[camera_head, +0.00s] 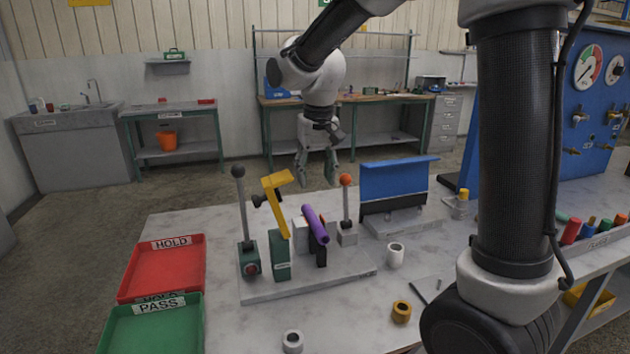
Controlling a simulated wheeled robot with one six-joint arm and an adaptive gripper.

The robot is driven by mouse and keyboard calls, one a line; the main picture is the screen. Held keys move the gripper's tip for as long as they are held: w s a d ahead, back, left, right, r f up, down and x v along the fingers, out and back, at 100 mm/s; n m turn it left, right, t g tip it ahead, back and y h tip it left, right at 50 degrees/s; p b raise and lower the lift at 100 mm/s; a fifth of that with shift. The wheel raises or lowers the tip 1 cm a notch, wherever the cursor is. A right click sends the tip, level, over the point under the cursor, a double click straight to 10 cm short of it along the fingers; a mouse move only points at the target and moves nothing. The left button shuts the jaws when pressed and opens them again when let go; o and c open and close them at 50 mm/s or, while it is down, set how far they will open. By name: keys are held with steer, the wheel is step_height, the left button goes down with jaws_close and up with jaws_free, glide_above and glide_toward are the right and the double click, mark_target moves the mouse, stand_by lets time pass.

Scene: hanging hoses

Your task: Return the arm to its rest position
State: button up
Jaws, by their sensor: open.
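My gripper (316,180) is in the camera_head view, at the upper middle. It points down with its two fingers apart and nothing between them. It hangs above or behind the far edge of the grey worktable (225,330); the exact height is hard to tell. My arm reaches across from the upper right, and its dark link covers much of the right side of the view. Below and in front of the gripper is a fixture plate (300,288) with levers and a purple cylinder (315,224).
A black-knobbed lever (242,210), a yellow lever (276,200) and an orange-knobbed lever (346,200) rise near the gripper. A blue panel (398,180) stands right. Red (190,270) and green (150,332) trays lie left. A blue gauge panel (590,110) stands far right.

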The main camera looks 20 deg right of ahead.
stand_by(0.3)
steer(key=s+d+r+t, duration=0.1)
steer(key=s+d+r, duration=0.1)
steer(key=s+d, duration=0.5)
steer(key=s+d+r+t, duration=0.2)
steer(key=s+d, duration=0.5)
steer(key=s, duration=1)
steer(key=shift+s+d+r, duration=0.2)
steer(key=shift+s+d, duration=0.2)
